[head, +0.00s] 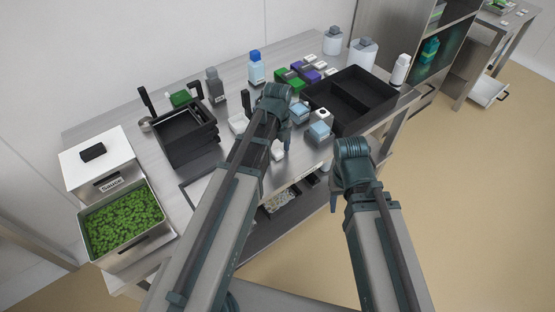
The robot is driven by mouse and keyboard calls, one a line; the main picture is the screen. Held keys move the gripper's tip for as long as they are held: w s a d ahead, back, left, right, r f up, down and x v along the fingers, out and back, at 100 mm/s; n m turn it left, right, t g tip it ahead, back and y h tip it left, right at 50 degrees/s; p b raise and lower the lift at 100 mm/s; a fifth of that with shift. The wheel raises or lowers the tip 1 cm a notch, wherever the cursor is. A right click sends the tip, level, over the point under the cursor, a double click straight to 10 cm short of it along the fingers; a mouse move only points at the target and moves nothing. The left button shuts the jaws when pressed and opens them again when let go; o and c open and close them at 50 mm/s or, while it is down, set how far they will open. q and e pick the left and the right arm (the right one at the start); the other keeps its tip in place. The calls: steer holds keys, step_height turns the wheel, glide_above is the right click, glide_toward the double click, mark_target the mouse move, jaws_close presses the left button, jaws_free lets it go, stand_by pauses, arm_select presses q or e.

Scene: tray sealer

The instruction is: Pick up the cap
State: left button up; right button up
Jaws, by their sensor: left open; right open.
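I cannot single out a loose cap for certain. A small white item (278,152) lies on the steel table (225,150) just below my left gripper (285,134), too small to identify. My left gripper is open and hangs over the table's front part, its arm hiding some of the tabletop. My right gripper (334,198) is open, points down and is off the table's front edge, over the floor. A clear bottle with a blue cap (255,55) stands upright at the back.
Small blue-topped containers (319,132) stand right of my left gripper. A black divided tray (392,94) lies behind them. Stacked black trays (185,137) stand left. A steel pan of green leaves (125,220) and a lidded box (97,170) are at the left end.

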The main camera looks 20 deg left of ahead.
arm_select(q)
steer(key=shift+c, duration=0.3)
jaws_close()
stand_by(0.3)
